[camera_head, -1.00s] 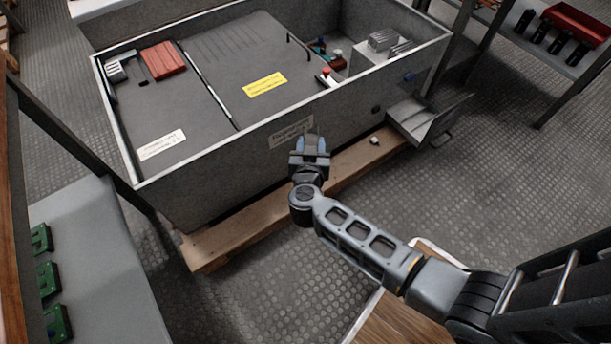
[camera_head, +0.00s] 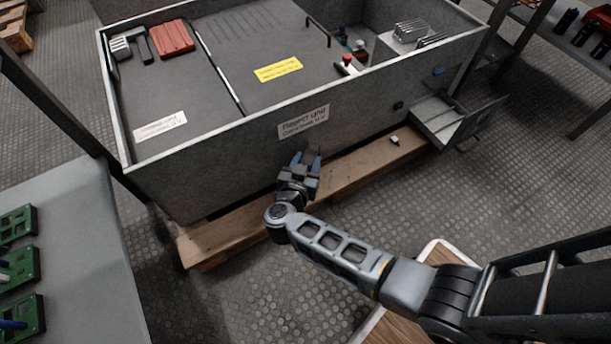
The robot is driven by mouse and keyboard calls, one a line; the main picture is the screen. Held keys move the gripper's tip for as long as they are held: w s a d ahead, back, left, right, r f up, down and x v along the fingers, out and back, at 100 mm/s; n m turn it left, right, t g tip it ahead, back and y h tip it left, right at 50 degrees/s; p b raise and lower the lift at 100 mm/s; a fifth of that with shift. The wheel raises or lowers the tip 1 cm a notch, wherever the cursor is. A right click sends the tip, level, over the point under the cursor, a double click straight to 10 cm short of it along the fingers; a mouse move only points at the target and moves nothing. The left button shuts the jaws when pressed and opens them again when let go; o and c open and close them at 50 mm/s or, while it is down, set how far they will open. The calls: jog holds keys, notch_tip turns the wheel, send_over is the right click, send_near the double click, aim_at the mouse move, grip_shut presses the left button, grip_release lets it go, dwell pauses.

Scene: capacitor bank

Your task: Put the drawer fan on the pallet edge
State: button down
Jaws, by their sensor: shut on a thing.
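My gripper (camera_head: 306,160) is at the front of the grey cabinet, below its white label and over the near edge of the wooden pallet (camera_head: 225,232). Its blue-grey fingers point away from me and are shut on a small dark thing. I take this to be the drawer fan, but the fingers hide most of it and its shape is unclear. I cannot tell whether it touches the pallet. The open drawer (camera_head: 436,118) sticks out at the cabinet's right end.
The tall grey cabinet wall (camera_head: 215,170) stands right behind my gripper. A small white piece (camera_head: 394,140) lies on the pallet to the right. A grey bench (camera_head: 75,255) with green boards is at the left. The pallet edge between gripper and white piece looks clear.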

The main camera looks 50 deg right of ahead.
jog(key=shift+w+a+f, duration=0.15)
jog(key=shift+a+f, duration=0.05)
jog(key=shift+f, duration=0.15)
notch_tip(320, 180, down, 4)
jog(key=b, duration=0.3)
jog(key=shift+r, duration=0.3)
jog(key=c, duration=0.6)
grip_release()
jog(key=shift+o, duration=0.2)
